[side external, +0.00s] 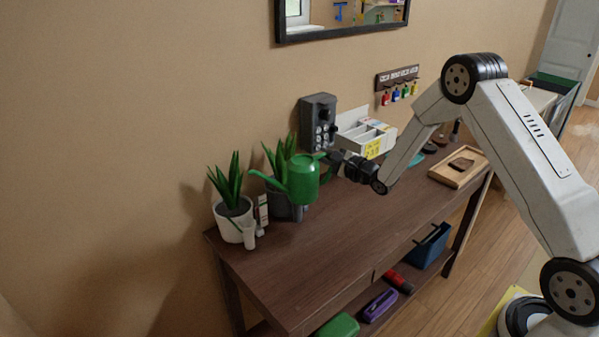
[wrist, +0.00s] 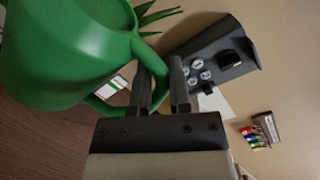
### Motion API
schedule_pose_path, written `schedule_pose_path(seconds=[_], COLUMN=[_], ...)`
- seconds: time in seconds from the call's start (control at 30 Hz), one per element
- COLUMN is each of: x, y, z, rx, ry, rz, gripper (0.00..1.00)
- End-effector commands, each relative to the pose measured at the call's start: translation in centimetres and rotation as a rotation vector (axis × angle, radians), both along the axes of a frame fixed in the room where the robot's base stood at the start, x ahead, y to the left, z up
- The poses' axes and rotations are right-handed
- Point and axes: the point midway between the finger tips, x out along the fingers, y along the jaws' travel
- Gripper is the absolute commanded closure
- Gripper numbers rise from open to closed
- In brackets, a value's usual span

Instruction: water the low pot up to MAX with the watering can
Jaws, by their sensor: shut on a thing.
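The green watering can (side external: 303,180) is held above the left end of the table, its spout pointing left toward a white pot (side external: 229,228) with a spiky plant. It looks close to upright, and I see no water. My gripper (side external: 336,160) is shut on its handle; the wrist view shows the fingers (wrist: 160,82) at the handle beside the can body (wrist: 70,45). A dark pot (side external: 283,208) with a second plant stands behind the can, partly hidden. Narrow white gauges (side external: 262,212) stand by the pots; their markings are too small to read, and I cannot tell which pot is low.
A dark grey box with knobs (side external: 318,120) is on the wall behind the can; it also shows in the wrist view (wrist: 212,62). A white divided organizer (side external: 367,136) and a wooden tray (side external: 458,167) are to the right. The table's front middle (side external: 340,230) is clear.

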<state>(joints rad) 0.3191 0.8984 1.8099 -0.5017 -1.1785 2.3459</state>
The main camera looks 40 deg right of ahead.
Motion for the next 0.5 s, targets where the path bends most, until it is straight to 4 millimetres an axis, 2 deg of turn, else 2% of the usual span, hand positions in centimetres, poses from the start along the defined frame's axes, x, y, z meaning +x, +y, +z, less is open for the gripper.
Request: schedule_pose_path(seconds=[0.27, 0.5], x=[0.08, 0.17], y=[0.09, 0.42], z=[0.39, 1.02], rx=[-0.03, -0.128], ry=[0.003, 0.024], rz=[0.0, 0.0], gripper=[1.0, 1.0])
